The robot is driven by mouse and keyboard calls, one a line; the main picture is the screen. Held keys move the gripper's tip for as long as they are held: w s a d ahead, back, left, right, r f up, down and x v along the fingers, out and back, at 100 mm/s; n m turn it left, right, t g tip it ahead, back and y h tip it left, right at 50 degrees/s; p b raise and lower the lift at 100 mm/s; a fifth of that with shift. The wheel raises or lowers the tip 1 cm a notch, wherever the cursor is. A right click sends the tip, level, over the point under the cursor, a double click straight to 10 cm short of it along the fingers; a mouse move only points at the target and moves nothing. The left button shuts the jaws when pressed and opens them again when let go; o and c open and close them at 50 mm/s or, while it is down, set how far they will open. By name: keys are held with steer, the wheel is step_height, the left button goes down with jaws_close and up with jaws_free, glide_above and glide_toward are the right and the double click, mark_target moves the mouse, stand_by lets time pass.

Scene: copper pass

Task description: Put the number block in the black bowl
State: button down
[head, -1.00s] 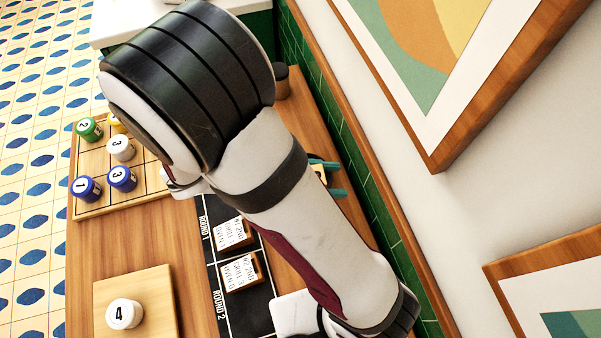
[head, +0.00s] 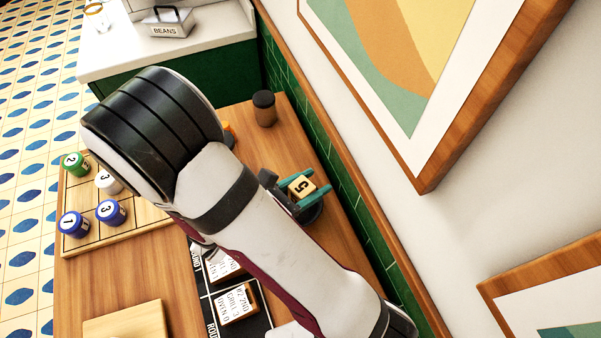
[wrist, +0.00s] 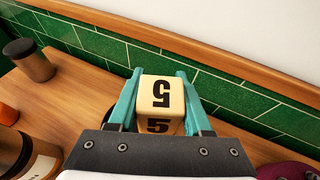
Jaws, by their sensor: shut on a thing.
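The number block (head: 302,187) is a cream cube with a black 5. My gripper (head: 300,190), with teal fingers, is shut on the block, one finger on each side. In the head view the block is above a dark round shape by the wall, which looks like the black bowl (head: 316,212). My gripper and the block hide most of it, so I cannot tell the height between them.
A dark lidded jar (head: 264,108) stands at the back of the wooden counter. A gridded board (head: 130,228) with several numbered pots is at left. Order cards (head: 237,303) lie on a black mat. A green tiled wall (head: 345,205) runs close along the right.

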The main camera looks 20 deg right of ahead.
step_height(320, 180, down, 5)
steer(key=shift+r, duration=0.1)
steer(key=shift+f, duration=0.25)
steer(key=shift+f, duration=0.35)
steer(key=shift+c, duration=1.7)
jaws_free()
